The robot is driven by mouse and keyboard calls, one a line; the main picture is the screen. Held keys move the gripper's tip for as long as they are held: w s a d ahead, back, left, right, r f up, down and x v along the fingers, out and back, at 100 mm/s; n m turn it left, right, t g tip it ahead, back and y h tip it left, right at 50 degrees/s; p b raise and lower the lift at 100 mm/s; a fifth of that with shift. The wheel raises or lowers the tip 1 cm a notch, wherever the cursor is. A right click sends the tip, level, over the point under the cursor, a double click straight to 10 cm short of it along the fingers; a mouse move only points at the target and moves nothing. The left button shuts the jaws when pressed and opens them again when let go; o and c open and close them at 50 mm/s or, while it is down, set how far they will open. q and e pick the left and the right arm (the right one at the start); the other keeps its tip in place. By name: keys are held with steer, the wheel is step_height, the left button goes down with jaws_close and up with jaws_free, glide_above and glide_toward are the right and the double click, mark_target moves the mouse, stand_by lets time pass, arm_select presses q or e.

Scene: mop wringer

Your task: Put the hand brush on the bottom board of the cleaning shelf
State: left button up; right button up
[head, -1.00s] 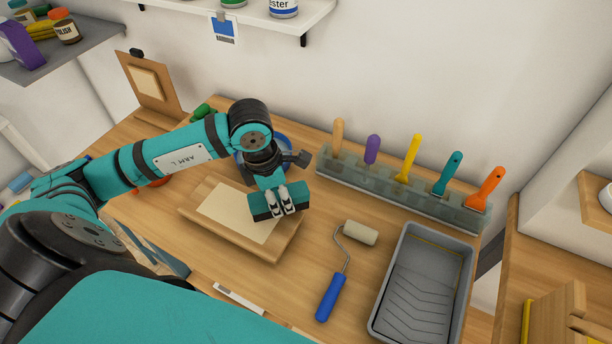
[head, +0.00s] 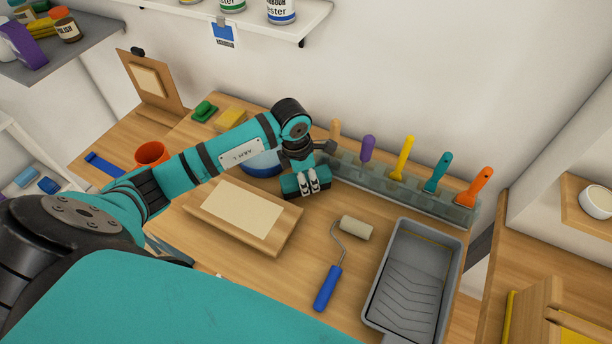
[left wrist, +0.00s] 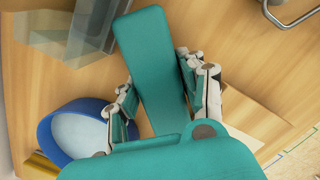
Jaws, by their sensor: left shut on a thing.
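My left gripper (head: 313,190) is over the bench beside the blue bowl. It is shut on a long teal block (head: 289,187), which also shows between the fingers in the left wrist view (left wrist: 150,60). This may be the hand brush, but no bristles show. It seems held clear of the bench; the exact height cannot be told. At the left edge are a grey upper board (head: 85,50) with cleaning goods and a lower white board (head: 12,205) with blue items, possibly the cleaning shelf. My right gripper is not in view.
The bench holds a blue bowl (head: 262,163), a wooden board with a pale sheet (head: 235,208), a rack of coloured-handled tools (head: 385,184), a paint roller (head: 327,287), a grey tray (head: 412,290), an orange cup (head: 151,154) and a small green item (head: 204,111).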

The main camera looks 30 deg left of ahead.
arm_select(q)
steer(key=shift+f, duration=0.2)
steer(key=o, duration=1.2)
steer(key=shift+r, duration=0.15)
